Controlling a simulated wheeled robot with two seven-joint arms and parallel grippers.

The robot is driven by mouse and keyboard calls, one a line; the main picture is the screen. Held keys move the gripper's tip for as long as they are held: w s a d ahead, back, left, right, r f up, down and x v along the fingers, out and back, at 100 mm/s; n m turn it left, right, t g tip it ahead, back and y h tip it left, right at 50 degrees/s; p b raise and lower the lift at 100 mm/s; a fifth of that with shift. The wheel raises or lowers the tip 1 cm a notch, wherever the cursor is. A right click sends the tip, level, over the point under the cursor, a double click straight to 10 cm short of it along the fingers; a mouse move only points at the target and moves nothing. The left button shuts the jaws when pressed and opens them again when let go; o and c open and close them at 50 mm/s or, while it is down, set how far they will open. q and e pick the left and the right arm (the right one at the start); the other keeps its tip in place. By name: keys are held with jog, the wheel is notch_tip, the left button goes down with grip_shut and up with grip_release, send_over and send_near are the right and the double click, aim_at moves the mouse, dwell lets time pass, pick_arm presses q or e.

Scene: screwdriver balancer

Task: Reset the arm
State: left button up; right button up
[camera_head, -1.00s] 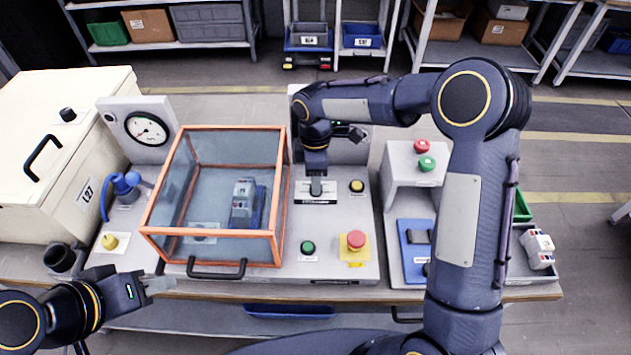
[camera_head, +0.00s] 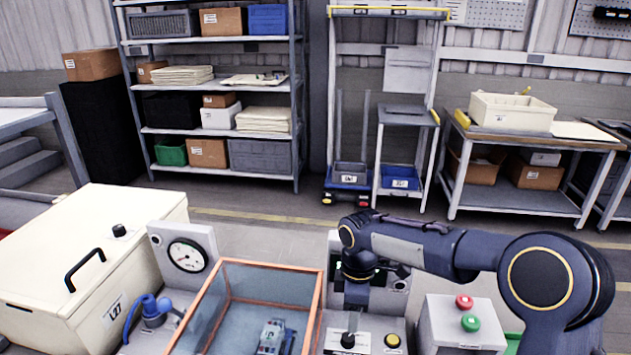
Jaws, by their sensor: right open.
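My right arm (camera_head: 430,248) comes in from the right and reaches over the workbench. My right gripper (camera_head: 352,318) hangs down, open, just above a black knob (camera_head: 347,340) on a light control panel beside the glass box. The fingers are small and dark here, and whether they touch the knob cannot be told. My left gripper and arm are out of view.
An orange-framed glass box (camera_head: 232,300) holding a blue-grey device stands left of the gripper. A gauge (camera_head: 187,255) and a cream case (camera_head: 85,260) are further left. A block with red and green buttons (camera_head: 450,325) stands right. Shelves (camera_head: 215,130) stand behind.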

jog(key=s+d+r+m+t+y, duration=0.1)
jog(key=s+d+r+m, duration=0.3)
jog(key=s+d+r, duration=0.2)
jog(key=s+d+m+t+y, duration=0.1)
jog(key=s+d+m+t, duration=0.1)
jog(key=s+m, duration=0.5)
jog(key=s+d+m+t+y, duration=0.1)
jog(key=s+m, duration=0.5)
jog(key=s, duration=0.8)
jog(key=shift+d+r+m+t+y, duration=0.35)
jog(key=shift+d+t, duration=0.2)
jog(key=shift+t, duration=0.45)
